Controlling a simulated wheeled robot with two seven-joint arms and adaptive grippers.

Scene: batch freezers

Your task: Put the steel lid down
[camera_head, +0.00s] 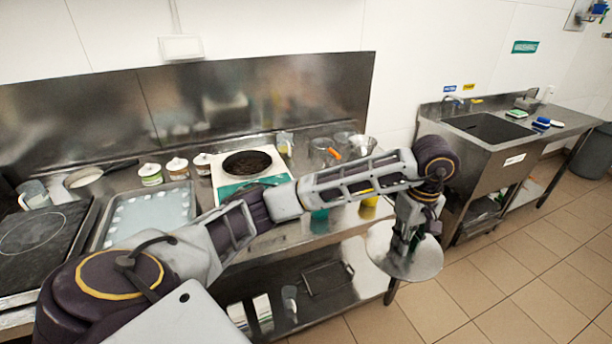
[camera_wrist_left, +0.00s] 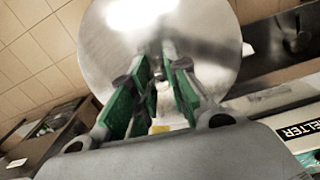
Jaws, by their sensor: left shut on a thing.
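The steel lid (camera_head: 428,262) is a round shiny disc in the head view. My left gripper (camera_head: 405,240) is shut on it and holds it in the air over the floor, just off the right end of the steel worktable (camera_head: 290,243). In the left wrist view the lid (camera_wrist_left: 110,45) fills the upper middle, beyond the green-padded fingers of my left gripper (camera_wrist_left: 163,90). The fingers close on a part at the lid's middle that they mostly hide. My right gripper is not in view.
On the worktable stand a white and green device with a dark round top (camera_head: 247,163), a tray (camera_head: 150,212), small jars (camera_head: 150,174) and clear containers (camera_head: 325,150). A lower shelf holds a dark tray (camera_head: 328,277). A sink unit (camera_head: 490,128) stands right across open tiled floor.

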